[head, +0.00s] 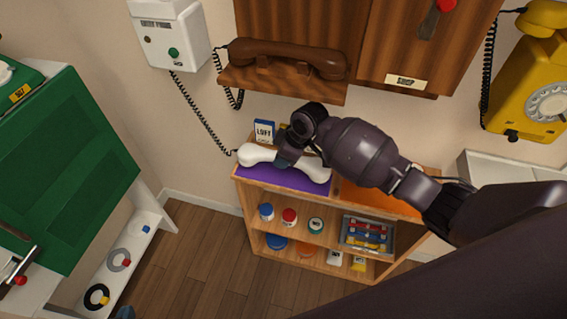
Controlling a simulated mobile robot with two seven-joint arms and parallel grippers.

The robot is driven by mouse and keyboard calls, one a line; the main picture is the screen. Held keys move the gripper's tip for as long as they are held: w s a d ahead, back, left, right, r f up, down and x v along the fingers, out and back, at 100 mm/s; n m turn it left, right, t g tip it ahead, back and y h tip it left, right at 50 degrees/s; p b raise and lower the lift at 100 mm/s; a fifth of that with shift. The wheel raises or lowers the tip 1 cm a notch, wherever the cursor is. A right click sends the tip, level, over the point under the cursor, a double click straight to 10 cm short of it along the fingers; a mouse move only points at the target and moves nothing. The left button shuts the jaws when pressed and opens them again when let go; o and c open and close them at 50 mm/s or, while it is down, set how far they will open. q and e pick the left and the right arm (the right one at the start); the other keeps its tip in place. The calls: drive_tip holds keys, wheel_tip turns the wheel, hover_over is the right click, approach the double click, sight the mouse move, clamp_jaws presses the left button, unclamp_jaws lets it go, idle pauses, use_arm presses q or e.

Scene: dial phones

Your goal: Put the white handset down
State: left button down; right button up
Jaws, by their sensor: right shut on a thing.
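The white handset (258,154) lies lengthwise over the purple mat (282,179) on the left part of the low wooden shelf's top. My right gripper (286,160) comes in from the right and is shut on the handset's middle. The gripper hides part of it. I cannot tell whether the handset touches the mat or is slightly above it. A black coiled cord runs from the white wall phone (168,35) down to the handset's left end. My left gripper is not in view.
A brown handset (287,57) rests on a wooden wall phone above the shelf. A small blue-and-white sign (264,131) stands behind the white handset. An orange mat (370,198) lies right of the purple one, partly under my arm. A yellow phone (530,90) hangs at right.

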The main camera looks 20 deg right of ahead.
wheel_tip(320, 180, down, 3)
drive_tip(key=shift+f+b, duration=0.1)
drive_tip(key=shift+b, duration=0.2)
drive_tip(key=shift+f, duration=0.2)
drive_tip(key=o, duration=1)
drive_tip(key=shift+o, duration=0.2)
